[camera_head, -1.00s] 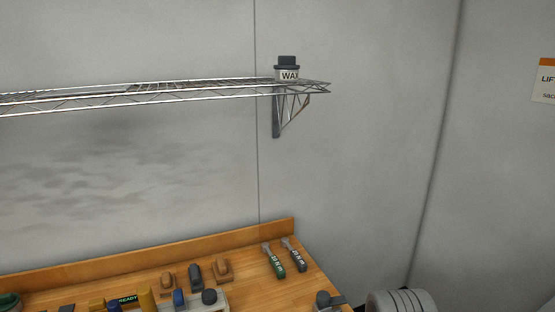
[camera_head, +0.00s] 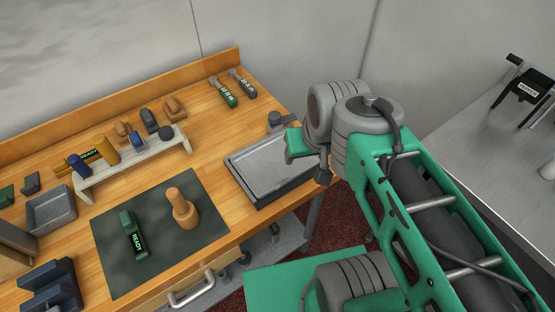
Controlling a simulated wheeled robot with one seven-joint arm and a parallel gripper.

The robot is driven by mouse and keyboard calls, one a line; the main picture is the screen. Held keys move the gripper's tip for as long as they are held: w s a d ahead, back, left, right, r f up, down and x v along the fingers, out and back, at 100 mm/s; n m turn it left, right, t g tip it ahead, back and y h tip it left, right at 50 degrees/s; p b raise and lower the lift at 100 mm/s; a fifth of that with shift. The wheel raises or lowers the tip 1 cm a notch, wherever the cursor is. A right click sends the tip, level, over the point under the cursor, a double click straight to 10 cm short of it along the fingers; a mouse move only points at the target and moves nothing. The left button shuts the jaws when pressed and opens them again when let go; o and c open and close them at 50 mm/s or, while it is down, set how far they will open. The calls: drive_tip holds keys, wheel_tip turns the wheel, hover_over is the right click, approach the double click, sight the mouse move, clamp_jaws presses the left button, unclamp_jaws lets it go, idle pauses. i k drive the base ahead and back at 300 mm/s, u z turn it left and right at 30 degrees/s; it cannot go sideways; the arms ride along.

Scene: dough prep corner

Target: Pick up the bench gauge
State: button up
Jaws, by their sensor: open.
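I cannot tell for sure which object is the bench gauge. A green hand-sized device with a READY label (camera_head: 133,235) lies on a dark mat (camera_head: 190,253) on the wooden bench. A yellow device with a READY label (camera_head: 92,157) is at the white riser. My arm, green with grey joints, fills the right side of the view. Its end is at the bench's right edge, well to the right of both devices. I cannot make out the jaws of my gripper there.
A wooden stamp (camera_head: 183,208) stands on the mat next to the green device. A white riser (camera_head: 135,168) is behind it. A metal tray (camera_head: 268,165) lies at the bench's right end. A grey table (camera_head: 480,150) with a labelled black item (camera_head: 530,86) stands at right.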

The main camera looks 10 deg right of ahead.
sight(128, 221)
drive_tip(key=u, duration=2.2)
drive_tip(key=k, duration=0.75)
drive_tip(key=u, duration=0.85)
drive_tip(key=i, duration=0.9)
drive_tip(key=u, duration=0.4)
